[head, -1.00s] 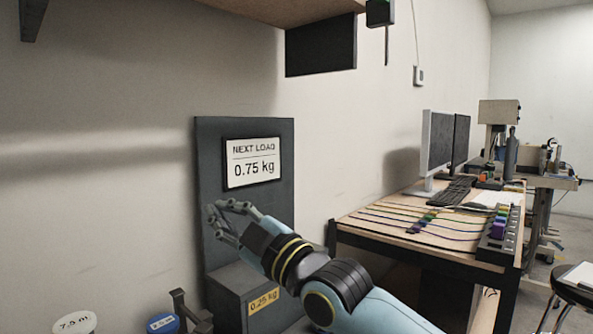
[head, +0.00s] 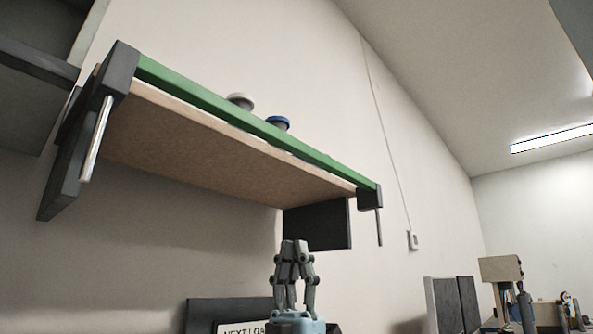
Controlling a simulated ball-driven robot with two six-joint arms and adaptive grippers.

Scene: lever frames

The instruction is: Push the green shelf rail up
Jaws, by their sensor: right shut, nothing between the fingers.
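The green shelf rail (head: 225,112) runs along the front edge of a wooden wall shelf (head: 210,155), above me in the head view. It slopes across the picture from upper left to lower right, between two dark end blocks. My right gripper (head: 294,245) points up below the right part of the shelf, its fingers shut with nothing between them. It appears apart from the rail, with the dark bracket behind it. My left gripper is not in view.
A white-topped container (head: 240,101) and a blue-topped one (head: 278,123) stand on the shelf behind the rail. Metal rods (head: 97,138) hang from the end blocks. A dark panel (head: 348,222) is under the shelf's right end. Monitors (head: 455,303) stand lower right.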

